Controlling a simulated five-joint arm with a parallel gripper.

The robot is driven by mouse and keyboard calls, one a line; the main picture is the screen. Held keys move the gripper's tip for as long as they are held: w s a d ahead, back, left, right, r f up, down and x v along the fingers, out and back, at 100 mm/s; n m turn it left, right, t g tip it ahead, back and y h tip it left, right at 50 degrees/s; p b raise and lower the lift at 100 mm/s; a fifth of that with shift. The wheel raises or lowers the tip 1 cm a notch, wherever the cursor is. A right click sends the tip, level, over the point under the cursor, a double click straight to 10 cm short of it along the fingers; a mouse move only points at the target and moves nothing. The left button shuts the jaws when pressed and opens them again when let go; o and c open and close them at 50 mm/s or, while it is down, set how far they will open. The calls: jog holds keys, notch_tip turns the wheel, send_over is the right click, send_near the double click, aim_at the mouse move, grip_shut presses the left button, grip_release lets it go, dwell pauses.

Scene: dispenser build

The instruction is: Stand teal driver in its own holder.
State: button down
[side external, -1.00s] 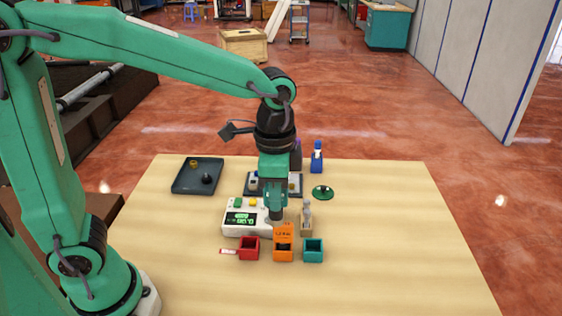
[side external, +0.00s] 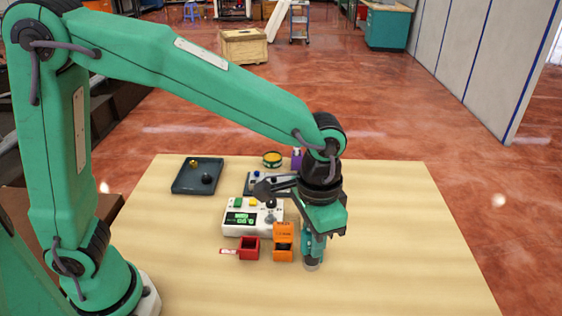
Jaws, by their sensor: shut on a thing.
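My gripper (side external: 314,240) is at the front of the table, just right of the orange holder, pointing down and shut on a slim thing. The thing is mostly hidden by the fingers; it looks like the teal driver, but I cannot see its shape clearly. A pale grey end shows low under the fingers. The teal holder is hidden behind my gripper, so I cannot tell whether the driver is inside, above or in front of it. The orange holder (side external: 283,240) and the red holder (side external: 249,248) stand upright in a row to the left.
A white device with a green display (side external: 241,218) stands behind the holders. A dark tray (side external: 184,178) with small parts lies at the back left. The table's right side is clear.

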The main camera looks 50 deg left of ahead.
jog(key=w+a+f, duration=0.7)
jog(key=w, duration=0.2)
jog(key=shift+a, duration=0.15)
jog(key=shift+f, duration=2)
jog(key=shift+f, duration=0.1)
jog(key=c, duration=1.3)
grip_release()
jog(key=shift+c, duration=0.2)
